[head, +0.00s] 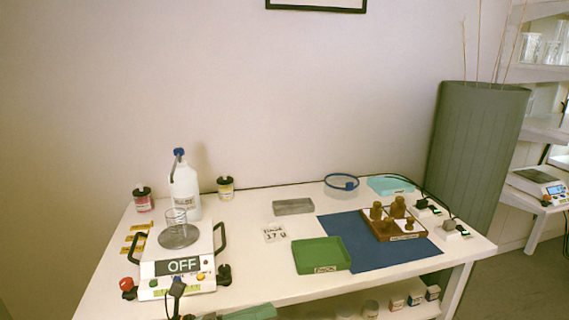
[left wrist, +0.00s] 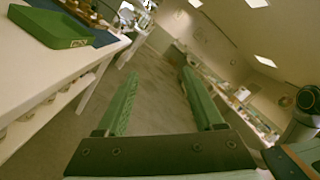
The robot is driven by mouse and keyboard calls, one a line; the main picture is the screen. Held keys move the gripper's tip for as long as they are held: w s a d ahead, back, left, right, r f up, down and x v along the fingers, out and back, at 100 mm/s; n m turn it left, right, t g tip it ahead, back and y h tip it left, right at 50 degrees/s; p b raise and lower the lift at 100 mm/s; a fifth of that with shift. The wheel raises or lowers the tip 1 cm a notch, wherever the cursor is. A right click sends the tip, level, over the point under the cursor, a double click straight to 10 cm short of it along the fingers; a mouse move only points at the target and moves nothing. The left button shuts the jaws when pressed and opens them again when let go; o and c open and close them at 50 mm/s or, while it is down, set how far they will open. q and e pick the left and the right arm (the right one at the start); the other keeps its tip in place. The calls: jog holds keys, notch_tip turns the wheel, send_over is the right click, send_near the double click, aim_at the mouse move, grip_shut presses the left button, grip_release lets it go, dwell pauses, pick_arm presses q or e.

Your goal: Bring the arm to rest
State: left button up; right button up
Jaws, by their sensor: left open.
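My left gripper (left wrist: 160,72) is open in the left wrist view. Its two green fingers are wide apart with nothing between them, and bare floor shows beyond. It is beside the white table's front edge, clear of the table top. The green tray (head: 322,256) lies on the table and also shows at the upper left of the left wrist view (left wrist: 50,25). My right gripper is not in view.
The white table (head: 262,283) holds a hot plate (head: 180,267) reading OFF with a beaker, a white bottle (head: 186,192), and a blue mat (head: 345,228). Open floor lies in front of the table.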

pick_arm(q)
jog(key=s+a+f+n+t+y, duration=0.25)
jog(key=f+n+t+y, duration=0.3)
jog(key=n, duration=0.85)
jog(key=s+a+f+n+t+y, duration=0.1)
jog(key=a+f+n+t+y, duration=0.35)
jog(key=n, duration=0.85)
jog(key=s+a+f+n+g+y, duration=0.2)
jog(key=s+f+n+g+y, duration=0.35)
jog(key=s+f+n, duration=0.85)
jog(key=s+a+r+p, duration=0.3)
jog(key=r+p, duration=0.8)
jog(key=p, duration=0.4)
jog(key=shift+m+p, duration=0.3)
jog(key=shift+m, duration=0.1)
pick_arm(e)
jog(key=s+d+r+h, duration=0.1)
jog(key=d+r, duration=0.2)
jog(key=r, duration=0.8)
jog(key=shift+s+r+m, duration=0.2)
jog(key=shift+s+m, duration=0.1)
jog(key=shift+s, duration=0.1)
pick_arm(q)
jog(key=shift+s+y, duration=0.1)
jog(key=shift+y, duration=0.15)
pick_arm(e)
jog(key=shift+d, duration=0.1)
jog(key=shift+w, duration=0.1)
